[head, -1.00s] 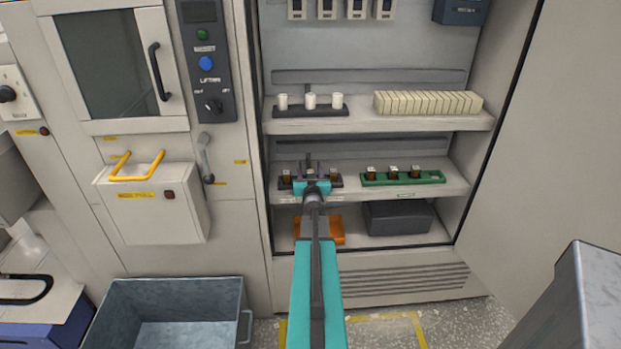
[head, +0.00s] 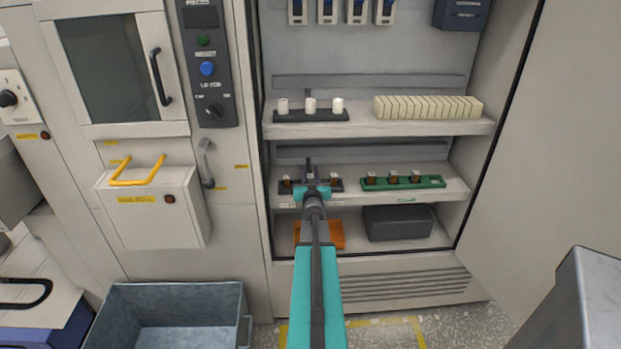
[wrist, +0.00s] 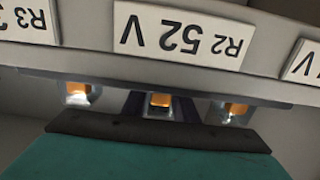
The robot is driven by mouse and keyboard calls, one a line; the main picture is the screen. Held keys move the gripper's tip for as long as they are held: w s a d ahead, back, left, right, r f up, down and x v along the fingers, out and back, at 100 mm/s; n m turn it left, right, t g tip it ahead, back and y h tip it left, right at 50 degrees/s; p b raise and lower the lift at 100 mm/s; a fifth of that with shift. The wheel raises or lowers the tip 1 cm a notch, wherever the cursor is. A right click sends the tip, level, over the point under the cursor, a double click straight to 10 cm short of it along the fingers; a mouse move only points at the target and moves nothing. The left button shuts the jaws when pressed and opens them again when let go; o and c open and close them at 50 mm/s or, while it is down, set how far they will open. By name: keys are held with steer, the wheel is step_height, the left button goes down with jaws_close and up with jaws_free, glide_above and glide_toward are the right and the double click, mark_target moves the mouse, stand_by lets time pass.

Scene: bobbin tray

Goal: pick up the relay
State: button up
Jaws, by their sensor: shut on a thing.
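My gripper (head: 310,177) is at the dark tray (head: 342,186) on the cabinet's middle shelf. It is shut on the middle relay (wrist: 160,101), which shows as an orange block between the fingers in the wrist view. In the head view the gripper mostly hides this relay. One relay (head: 286,183) stands to its left and another (head: 335,182) to its right in the same tray. The wrist view also shows both neighbours, left (wrist: 77,92) and right (wrist: 235,109), apart from the fingers. I cannot tell any lift of the held relay off the tray.
A green tray (head: 440,182) with three similar relays stands to the right. The shelf above (head: 400,126) carries white cylinders (head: 310,105) and a row of cream blocks (head: 428,107). A shelf-edge label (wrist: 185,35) marked R2 shows in the wrist view. An orange item (head: 331,235) lies below.

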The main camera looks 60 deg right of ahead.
steer(key=shift+r, duration=0.1)
steer(key=shift+r+b, duration=0.3)
steer(key=shift+r, duration=1.4)
steer(key=s+a+p, duration=0.3)
steer(key=s+p, duration=0.1)
steer(key=s, duration=0.3)
steer(key=s+a+r+p, duration=0.1)
steer(key=s+a+p, duration=0.2)
steer(key=s, duration=0.3)
steer(key=shift+s+a+r+p, duration=0.3)
steer(key=shift+s+a+p, duration=0.1)
steer(key=shift+a, duration=0.4)
steer(key=shift+s+f, duration=0.15)
